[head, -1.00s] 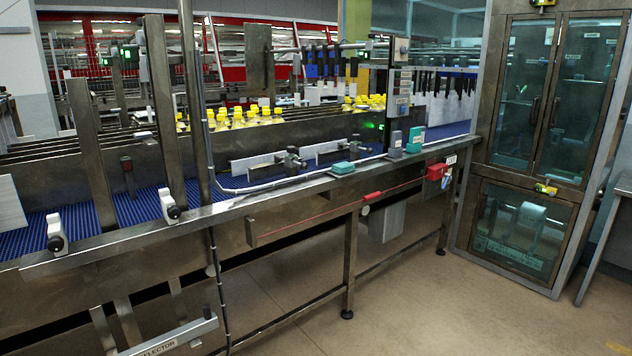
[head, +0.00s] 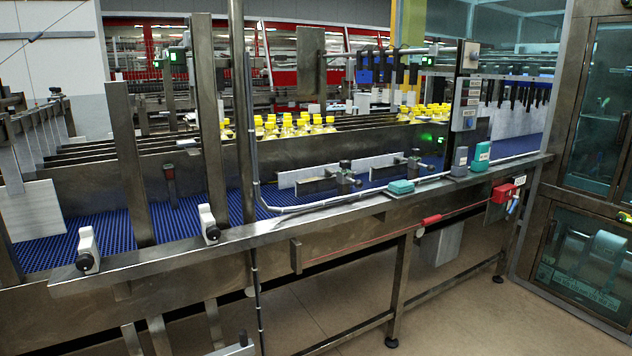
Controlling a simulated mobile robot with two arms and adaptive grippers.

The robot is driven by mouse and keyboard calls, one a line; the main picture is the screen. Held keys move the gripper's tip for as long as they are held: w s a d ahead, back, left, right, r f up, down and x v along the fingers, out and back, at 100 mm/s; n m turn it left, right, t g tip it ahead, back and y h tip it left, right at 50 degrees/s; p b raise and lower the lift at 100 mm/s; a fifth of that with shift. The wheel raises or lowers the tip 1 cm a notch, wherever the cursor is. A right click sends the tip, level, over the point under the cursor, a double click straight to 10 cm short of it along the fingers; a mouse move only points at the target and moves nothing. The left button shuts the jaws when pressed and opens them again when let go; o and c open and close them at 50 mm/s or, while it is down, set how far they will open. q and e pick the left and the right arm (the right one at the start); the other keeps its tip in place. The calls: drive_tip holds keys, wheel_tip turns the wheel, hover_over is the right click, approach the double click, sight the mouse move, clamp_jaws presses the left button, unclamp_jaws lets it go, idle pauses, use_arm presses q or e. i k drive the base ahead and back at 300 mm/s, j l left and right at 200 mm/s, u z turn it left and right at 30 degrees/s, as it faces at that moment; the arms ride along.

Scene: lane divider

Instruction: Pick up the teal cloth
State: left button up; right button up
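The teal cloth (head: 401,187) looks like a small folded teal block. It lies on the metal front rail of the conveyor, right of the middle of the head view. A taller teal item (head: 481,157) stands upright farther right on the rail, beside a grey one (head: 459,161). Neither of my grippers shows in the head view.
The conveyor's front rail (head: 300,226) runs across the view, with a blue belt (head: 110,232) behind it. A red pull cord leads to a red box (head: 503,193). Yellow-capped bottles (head: 300,124) stand behind. A glass-door cabinet (head: 597,150) is at right. Floor in front is clear.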

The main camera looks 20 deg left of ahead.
sight(399, 187)
drive_tip(key=i+l, duration=0.25)
drive_tip(key=i, duration=0.2)
drive_tip(key=i+l+u, duration=0.15)
drive_tip(key=i, duration=0.3)
drive_tip(key=l, duration=0.1)
